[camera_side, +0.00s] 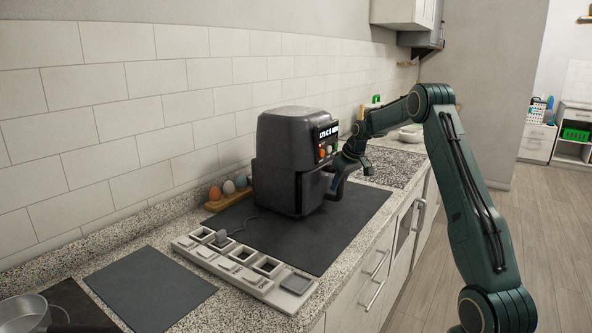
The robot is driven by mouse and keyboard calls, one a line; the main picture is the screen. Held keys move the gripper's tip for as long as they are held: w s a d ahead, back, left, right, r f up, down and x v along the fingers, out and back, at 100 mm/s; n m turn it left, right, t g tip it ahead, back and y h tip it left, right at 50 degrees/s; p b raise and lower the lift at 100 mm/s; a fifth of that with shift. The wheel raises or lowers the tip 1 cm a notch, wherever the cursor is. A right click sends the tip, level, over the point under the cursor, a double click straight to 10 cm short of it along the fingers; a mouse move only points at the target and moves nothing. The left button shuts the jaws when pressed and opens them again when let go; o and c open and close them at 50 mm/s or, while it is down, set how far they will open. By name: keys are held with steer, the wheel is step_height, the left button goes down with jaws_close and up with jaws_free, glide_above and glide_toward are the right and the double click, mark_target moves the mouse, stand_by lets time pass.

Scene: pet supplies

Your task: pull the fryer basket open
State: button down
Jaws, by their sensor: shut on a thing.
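The dark grey air fryer (277,150) stands upright on a dark mat on the counter. Its lit control panel faces right. The fryer basket (312,192) sits in the lower part of the fryer, and its front looks about flush with the body; I see no clear gap. My gripper (333,184) is at the front of the basket, reaching in from the right. It is shut on the basket handle, which is mostly hidden by the fingers and wrist.
The dark mat (335,235) has bare room in front of the fryer. A pale switch strip (243,272) lies along its near-left edge. Eggs in a wooden holder (214,206) stand behind left. A cooktop (383,165) and a bowl (411,134) are farther back. A pot (22,315) is at bottom left.

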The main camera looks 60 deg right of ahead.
steer(key=s, duration=1.5)
steer(key=shift+d, duration=0.1)
steer(key=c, duration=1.2)
jaws_free()
steer(key=shift+c, duration=0.2)
steer(key=shift+r, duration=0.1)
step_height(320, 180, up, 10)
steer(key=s, duration=0.1)
steer(key=shift+f, duration=0.2)
steer(key=shift+a, duration=0.25)
